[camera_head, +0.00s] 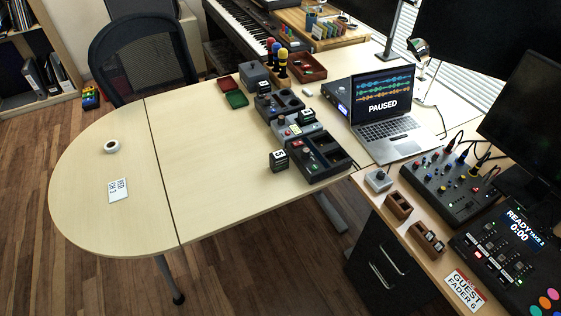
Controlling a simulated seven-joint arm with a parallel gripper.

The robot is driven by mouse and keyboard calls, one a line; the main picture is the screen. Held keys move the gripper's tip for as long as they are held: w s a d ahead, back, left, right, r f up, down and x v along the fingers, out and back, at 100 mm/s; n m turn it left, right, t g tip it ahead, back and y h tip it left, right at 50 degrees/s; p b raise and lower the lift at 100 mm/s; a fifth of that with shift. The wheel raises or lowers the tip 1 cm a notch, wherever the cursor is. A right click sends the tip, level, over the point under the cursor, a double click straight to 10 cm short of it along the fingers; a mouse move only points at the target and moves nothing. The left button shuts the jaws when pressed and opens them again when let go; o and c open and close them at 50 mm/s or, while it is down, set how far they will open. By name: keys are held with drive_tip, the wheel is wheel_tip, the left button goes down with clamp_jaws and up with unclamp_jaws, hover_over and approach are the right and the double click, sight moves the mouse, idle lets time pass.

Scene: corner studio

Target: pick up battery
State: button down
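I cannot make out for certain which thing is the battery. Another dark block with a pale label (263,87) is by a black two-well holder (280,104) farther back. A brown holder (428,237) on the right desk has small pieces in it, too small to name. My gripper is not in view.
A laptop (384,105), mixer (450,184) and monitors crowd the right.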

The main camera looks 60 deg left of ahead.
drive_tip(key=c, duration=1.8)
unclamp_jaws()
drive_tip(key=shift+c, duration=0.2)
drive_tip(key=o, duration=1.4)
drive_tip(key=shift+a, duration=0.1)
